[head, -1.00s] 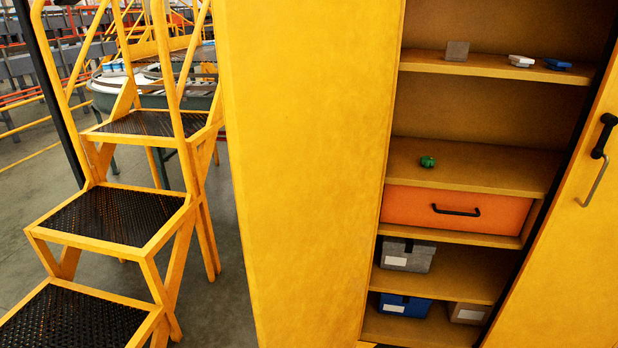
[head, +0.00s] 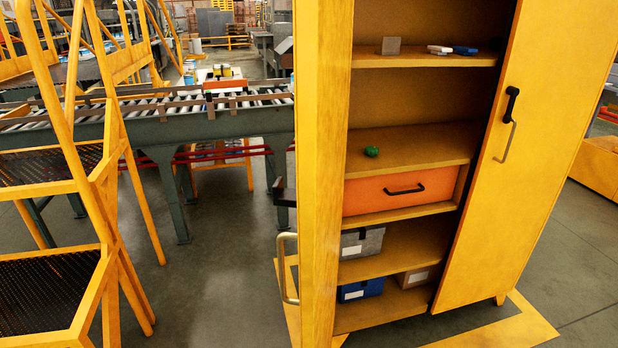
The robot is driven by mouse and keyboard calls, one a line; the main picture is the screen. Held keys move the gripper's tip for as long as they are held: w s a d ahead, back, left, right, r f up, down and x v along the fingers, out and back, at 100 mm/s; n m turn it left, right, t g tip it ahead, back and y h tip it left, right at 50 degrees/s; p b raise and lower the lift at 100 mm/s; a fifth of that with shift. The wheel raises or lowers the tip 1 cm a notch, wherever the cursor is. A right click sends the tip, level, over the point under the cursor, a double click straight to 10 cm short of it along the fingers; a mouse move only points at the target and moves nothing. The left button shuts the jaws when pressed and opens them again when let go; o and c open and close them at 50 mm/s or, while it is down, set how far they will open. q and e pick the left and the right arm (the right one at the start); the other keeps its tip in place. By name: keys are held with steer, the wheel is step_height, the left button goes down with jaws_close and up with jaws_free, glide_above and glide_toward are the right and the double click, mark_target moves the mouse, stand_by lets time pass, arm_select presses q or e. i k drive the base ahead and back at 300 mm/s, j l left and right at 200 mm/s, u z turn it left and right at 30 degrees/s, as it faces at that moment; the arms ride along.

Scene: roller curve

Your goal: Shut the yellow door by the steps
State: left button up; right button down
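The yellow door (head: 322,180) by the steps belongs to a tall yellow cabinet. It stands open, sticking out toward me and seen almost edge-on. Its metal handle (head: 287,268) is on its left side, with a dark latch (head: 281,195) above it. The yellow steps (head: 100,270) with black treads stand to the left of the open door. Neither of my grippers shows in the head view.
Cabinet shelves (head: 420,143) hold small items, a green object (head: 371,151), an orange drawer (head: 400,190) and grey and blue boxes. A roller conveyor (head: 215,125) runs behind. Grey floor (head: 225,270) is clear between the steps and the open door.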

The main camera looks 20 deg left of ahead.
mark_target(323, 29)
steer(key=i+j+z, duration=0.1)
steer(key=j, duration=0.35)
steer(key=i+j+z, duration=0.1)
steer(key=j, duration=0.4)
steer(key=i+j+z, duration=0.1)
steer(key=j, duration=0.35)
steer(key=i, duration=0.05)
